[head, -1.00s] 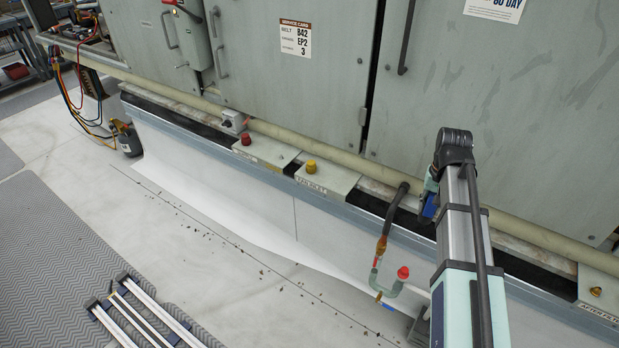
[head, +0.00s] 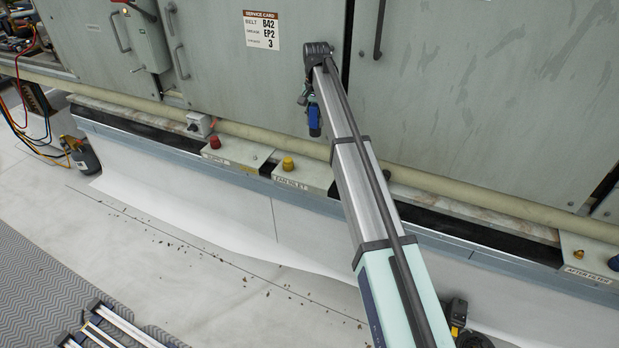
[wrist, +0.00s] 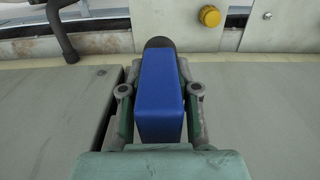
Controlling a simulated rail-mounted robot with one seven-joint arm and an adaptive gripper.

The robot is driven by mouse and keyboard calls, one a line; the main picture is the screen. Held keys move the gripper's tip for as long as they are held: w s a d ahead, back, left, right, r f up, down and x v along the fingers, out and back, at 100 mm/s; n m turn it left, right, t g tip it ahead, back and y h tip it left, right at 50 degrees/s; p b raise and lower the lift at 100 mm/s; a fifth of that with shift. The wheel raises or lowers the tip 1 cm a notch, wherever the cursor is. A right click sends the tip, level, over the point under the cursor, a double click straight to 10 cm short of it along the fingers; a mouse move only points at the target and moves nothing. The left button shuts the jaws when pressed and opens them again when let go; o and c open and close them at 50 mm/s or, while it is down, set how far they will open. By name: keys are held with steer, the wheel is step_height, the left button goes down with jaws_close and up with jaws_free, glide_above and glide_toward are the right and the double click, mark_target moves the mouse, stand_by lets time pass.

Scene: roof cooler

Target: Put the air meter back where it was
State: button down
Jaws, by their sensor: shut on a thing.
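The air meter shows as a blue block with a dark rounded far end in the wrist view (wrist: 160,98). My gripper (wrist: 159,88) is shut on it, one finger on each side. In the head view the blue body (head: 314,121) hangs below the end of my arm, in front of the grey cabinet doors and above the pale pipe. My gripper (head: 309,101) is small there and partly hidden by my arm. The meter's face is not visible in either view.
The "fan inlet" plate with a yellow cap (head: 288,163) and a plate with a red cap (head: 215,142) sit on the ledge below. A pale pipe (head: 245,128) runs along the cabinet (head: 480,100). Another plate (head: 590,262) is at the right.

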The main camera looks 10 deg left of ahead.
steer(key=shift+w+a, duration=0.3)
steer(key=shift+a, duration=0.1)
steer(key=shift+a+f, duration=0.1)
steer(key=shift+f, duration=0.25)
step_height(320, 180, down, 19)
steer(key=p, duration=0.3)
steer(key=shift+f, duration=0.15)
steer(key=c, duration=0.8)
jaws_free()
steer(key=shift+c, duration=0.2)
step_height(320, 180, up, 12)
steer(key=b, duration=0.2)
